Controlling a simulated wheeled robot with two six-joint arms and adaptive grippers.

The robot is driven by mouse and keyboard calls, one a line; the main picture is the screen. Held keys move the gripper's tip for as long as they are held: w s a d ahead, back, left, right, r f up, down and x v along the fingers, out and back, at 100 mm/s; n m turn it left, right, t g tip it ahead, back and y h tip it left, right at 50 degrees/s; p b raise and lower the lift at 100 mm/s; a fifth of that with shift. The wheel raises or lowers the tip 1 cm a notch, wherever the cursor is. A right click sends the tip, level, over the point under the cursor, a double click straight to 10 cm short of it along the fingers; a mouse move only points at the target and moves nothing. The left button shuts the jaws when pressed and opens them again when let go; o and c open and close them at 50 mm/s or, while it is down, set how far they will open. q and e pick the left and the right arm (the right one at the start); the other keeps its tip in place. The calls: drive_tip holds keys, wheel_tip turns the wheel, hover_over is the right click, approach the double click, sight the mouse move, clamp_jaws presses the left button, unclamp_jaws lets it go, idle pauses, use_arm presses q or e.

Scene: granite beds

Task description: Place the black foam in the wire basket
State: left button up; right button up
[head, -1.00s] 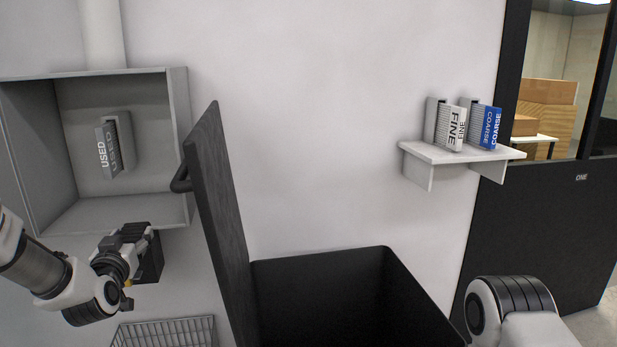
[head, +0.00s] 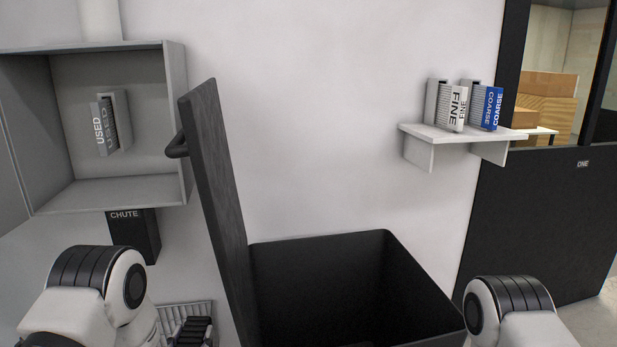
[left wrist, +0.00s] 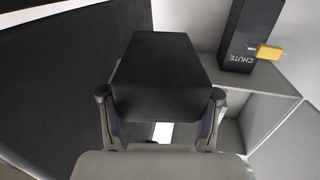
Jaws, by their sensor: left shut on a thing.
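The black foam (left wrist: 160,78) is a dark block in the left wrist view, between the two fingers of my left gripper (left wrist: 160,96), which is shut on it. In the head view my left gripper (head: 193,332) is low at the bottom edge, over or in front of the wire basket (head: 203,308). The basket shows only its back rim and some wires; my arm hides much of it. I cannot tell the foam apart from the dark gripper there, nor whether it touches the basket. My right gripper is out of view.
A black box marked CHUTE (head: 134,236) hangs below a grey wall box (head: 183,125) holding a USED holder (head: 112,122). A large black bin (head: 320,240) with its lid (head: 215,190) raised stands right of the basket. A shelf (head: 440,135) holds FINE and COARSE packs.

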use_arm(q)
drive_tip(key=s+d+f+h+b, duration=0.1)
drive_tip(key=s+d+f+b, duration=0.1)
drive_tip(key=s+d+f, duration=0.4)
drive_tip(key=s+r, duration=0.3)
drive_tip(key=r, duration=0.2)
drive_tip(key=shift+d+r, duration=0.15)
drive_tip(key=shift+r, duration=0.25)
drive_tip(key=shift+s, duration=0.1)
